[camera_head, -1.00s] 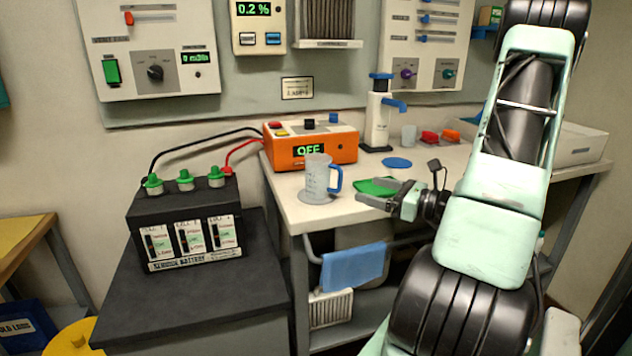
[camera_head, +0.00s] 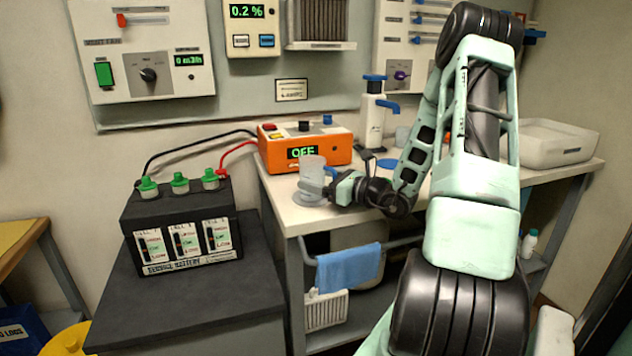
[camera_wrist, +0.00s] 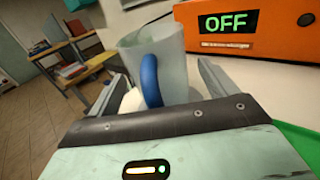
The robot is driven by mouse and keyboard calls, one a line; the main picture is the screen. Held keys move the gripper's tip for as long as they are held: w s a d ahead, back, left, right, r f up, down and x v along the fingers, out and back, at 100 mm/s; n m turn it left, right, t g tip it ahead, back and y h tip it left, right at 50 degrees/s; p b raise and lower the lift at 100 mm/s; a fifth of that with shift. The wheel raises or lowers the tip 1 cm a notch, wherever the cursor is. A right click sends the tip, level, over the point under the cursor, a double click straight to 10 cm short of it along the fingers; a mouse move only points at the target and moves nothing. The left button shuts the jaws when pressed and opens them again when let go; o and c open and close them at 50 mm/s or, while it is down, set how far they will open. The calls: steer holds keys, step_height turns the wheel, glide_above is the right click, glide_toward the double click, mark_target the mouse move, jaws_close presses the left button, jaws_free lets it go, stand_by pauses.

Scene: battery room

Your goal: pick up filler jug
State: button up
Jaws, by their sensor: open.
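The filler jug (camera_head: 312,172), clear grey with a blue handle, stands upright on the white bench at its left end, in front of the orange charger box. My gripper (camera_head: 318,187) is at the jug's front right side, level with its lower body. In the wrist view the jug (camera_wrist: 178,62) is between my two open fingers (camera_wrist: 160,95), with its blue handle (camera_wrist: 150,80) facing my palm. I cannot tell whether either finger touches it. My gripper hides part of the jug in the head view.
The orange box (camera_head: 335,150) reading OFF is close behind the jug. A white pump bottle (camera_head: 372,120) stands further back right. The black service battery (camera_head: 180,225) with green caps and cables is at the left. A white bin (camera_head: 560,145) is on the right of the bench.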

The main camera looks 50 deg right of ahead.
steer(key=shift+w, duration=0.15)
steer(key=c, duration=1.1)
